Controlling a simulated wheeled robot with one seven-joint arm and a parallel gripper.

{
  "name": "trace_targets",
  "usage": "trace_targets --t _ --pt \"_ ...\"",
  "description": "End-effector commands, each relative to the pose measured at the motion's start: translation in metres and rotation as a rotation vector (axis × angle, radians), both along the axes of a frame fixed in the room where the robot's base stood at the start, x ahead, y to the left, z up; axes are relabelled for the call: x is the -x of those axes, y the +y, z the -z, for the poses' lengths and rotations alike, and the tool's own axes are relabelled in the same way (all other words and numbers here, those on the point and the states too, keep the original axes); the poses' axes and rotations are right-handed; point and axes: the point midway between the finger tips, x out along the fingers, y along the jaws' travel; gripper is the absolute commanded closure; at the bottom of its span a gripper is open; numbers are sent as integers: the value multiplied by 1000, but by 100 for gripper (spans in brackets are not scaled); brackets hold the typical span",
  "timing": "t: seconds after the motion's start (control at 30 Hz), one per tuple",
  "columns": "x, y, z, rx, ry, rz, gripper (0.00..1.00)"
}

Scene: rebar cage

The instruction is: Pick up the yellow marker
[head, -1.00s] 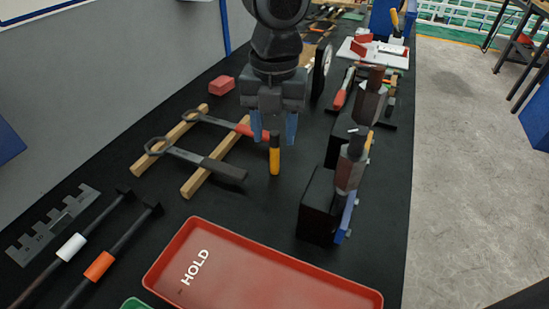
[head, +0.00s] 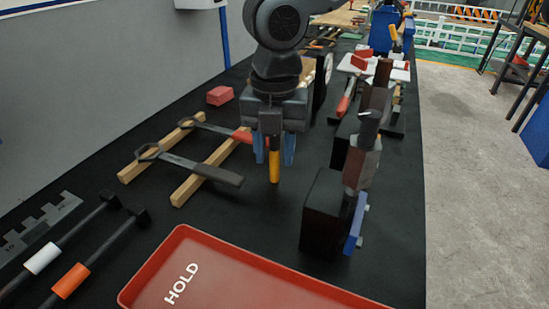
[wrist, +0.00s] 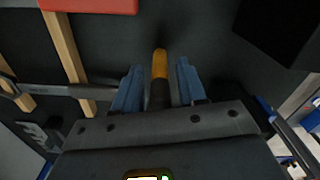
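The yellow marker (head: 274,167) stands upright on the black bench top, with a dark upper part. My gripper (head: 274,158) points down over it, with one blue finger on each side of the marker. In the wrist view the marker (wrist: 160,65) lies between the two fingers of my gripper (wrist: 158,85), and gaps show on both sides of it. The fingers are open and do not touch the marker. The marker's upper end is partly hidden by the gripper body.
A red HOLD tray (head: 240,265) lies in front. Left are two wrenches on wooden strips (head: 200,175). A black block (head: 322,212) with tools stands close on the right. A red block (head: 220,95) lies behind left. Bare bench top surrounds the marker's base.

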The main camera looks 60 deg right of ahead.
Motion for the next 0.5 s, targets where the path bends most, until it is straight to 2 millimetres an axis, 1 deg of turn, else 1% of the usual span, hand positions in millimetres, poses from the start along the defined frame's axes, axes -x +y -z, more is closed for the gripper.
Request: trace_targets --t 0.03,0.07,0.4,0.5 --pt "0 0 0 0 0 0 64" --pt "0 0 0 0 0 0 67" --pt "0 0 0 0 0 0 99" --pt "0 0 0 0 0 0 100"
